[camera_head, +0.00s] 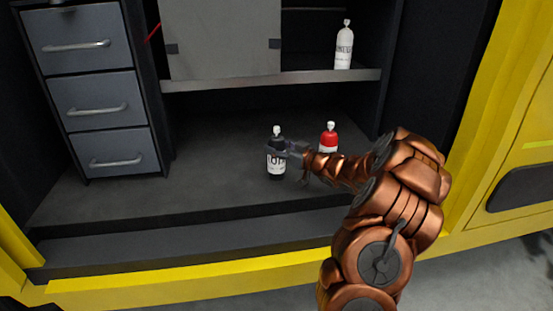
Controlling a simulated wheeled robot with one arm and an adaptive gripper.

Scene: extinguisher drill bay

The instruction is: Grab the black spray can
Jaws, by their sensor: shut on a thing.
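The black spray can (276,167) stands upright on the dark floor of the bay, with a white nozzle and a pale label. My gripper (281,150) reaches in from the right and is shut on the can's upper body. The fingers cover part of the can's right side. The can's base appears to be at floor level; whether it is lifted slightly I cannot tell.
A red and white spray can (329,136) stands just right of the black can, partly behind my arm. A white bottle (344,46) stands on the shelf (230,84) above. Grey drawers (103,103) stand at left. The bay floor (190,190) left of the can is clear.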

